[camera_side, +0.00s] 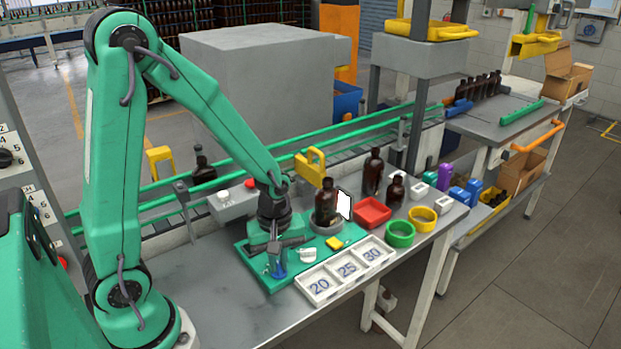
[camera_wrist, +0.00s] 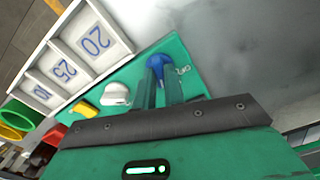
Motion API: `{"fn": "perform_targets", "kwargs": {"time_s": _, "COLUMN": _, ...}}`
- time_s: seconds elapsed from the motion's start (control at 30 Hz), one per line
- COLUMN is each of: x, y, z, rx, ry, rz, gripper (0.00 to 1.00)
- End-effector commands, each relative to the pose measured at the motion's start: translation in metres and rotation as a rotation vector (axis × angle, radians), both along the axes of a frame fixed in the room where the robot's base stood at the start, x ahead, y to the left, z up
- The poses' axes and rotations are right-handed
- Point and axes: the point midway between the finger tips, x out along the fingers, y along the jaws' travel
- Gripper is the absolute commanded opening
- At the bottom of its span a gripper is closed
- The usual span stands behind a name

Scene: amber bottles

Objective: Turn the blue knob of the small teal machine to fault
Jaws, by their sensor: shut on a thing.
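The small teal machine (camera_side: 262,268) is a flat teal base on the grey bench, and its plate also fills the middle of the wrist view (camera_wrist: 190,68). Its blue knob (camera_wrist: 156,63) sits between my gripper's two fingers (camera_wrist: 160,80), and my gripper is shut on it. In the side view the gripper (camera_side: 277,262) points down at the front left corner of the machine, with the blue knob (camera_side: 279,272) just below the fingers. The label beside the knob (camera_wrist: 183,70) is partly visible but too small to read. The knob's pointer direction cannot be told.
A white knob (camera_side: 307,255) and a yellow piece (camera_side: 334,243) sit on the machine beside my gripper. An amber bottle (camera_side: 326,204) stands behind them. A white tray (camera_side: 318,286) marked 20, 25 and 30 lies right of the gripper. The bench at front left is clear.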

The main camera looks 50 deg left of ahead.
Motion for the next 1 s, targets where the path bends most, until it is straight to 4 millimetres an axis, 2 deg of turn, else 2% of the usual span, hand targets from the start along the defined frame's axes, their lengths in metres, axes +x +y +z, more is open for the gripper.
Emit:
{"fn": "perform_targets", "kwargs": {"time_s": 0.5, "x": -0.0001, "y": -0.0002, "z": 0.0006, "rx": 0.000, "ry": 0.000, "rz": -0.381, "gripper": 0.00}}
{"fn": "perform_targets", "kwargs": {"time_s": 1.0, "x": -0.0001, "y": -0.0002, "z": 0.0007, "rx": 0.000, "ry": 0.000, "rz": -0.455, "gripper": 0.00}}
